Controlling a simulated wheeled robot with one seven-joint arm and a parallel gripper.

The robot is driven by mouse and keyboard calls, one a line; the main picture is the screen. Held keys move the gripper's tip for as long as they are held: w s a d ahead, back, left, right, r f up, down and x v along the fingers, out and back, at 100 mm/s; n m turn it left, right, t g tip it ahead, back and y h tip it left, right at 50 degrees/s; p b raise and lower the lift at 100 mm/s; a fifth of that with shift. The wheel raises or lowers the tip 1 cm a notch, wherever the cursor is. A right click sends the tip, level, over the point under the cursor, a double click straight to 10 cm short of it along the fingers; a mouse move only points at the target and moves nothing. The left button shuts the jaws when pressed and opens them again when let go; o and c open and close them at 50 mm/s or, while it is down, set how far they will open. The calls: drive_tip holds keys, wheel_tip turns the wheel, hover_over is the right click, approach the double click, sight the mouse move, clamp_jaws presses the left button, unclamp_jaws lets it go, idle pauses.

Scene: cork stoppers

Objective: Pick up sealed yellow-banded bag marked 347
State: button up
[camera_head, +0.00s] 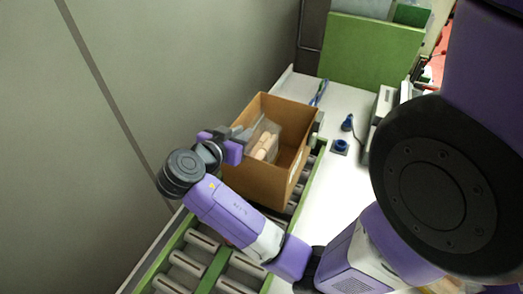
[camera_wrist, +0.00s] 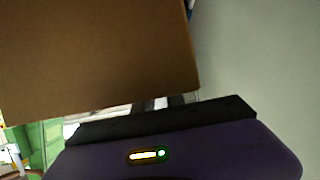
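A clear bag (camera_head: 264,142) with several pale cork stoppers shows at the left part of an open cardboard box (camera_head: 269,185). No yellow band or number can be read on it at this size. My gripper (camera_head: 243,135) is at the box's upper left rim, its dark fingers beside the bag's left edge. I cannot tell whether the fingers touch or grip the bag. In the wrist view, brown cardboard (camera_wrist: 95,55) fills the upper left, close above my purple gripper body; the fingertips and the bag do not show there.
The box stands on a green-framed roller conveyor (camera_head: 210,265) beside a grey wall (camera_head: 150,80). A white worktop (camera_head: 335,185) runs to its right, with a small blue device (camera_head: 341,144) on it. A green panel (camera_head: 365,50) stands at the back.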

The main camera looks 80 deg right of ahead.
drive_tip(key=shift+d+f, duration=0.1)
drive_tip(key=shift+d, duration=0.1)
clamp_jaws()
idle(1.3)
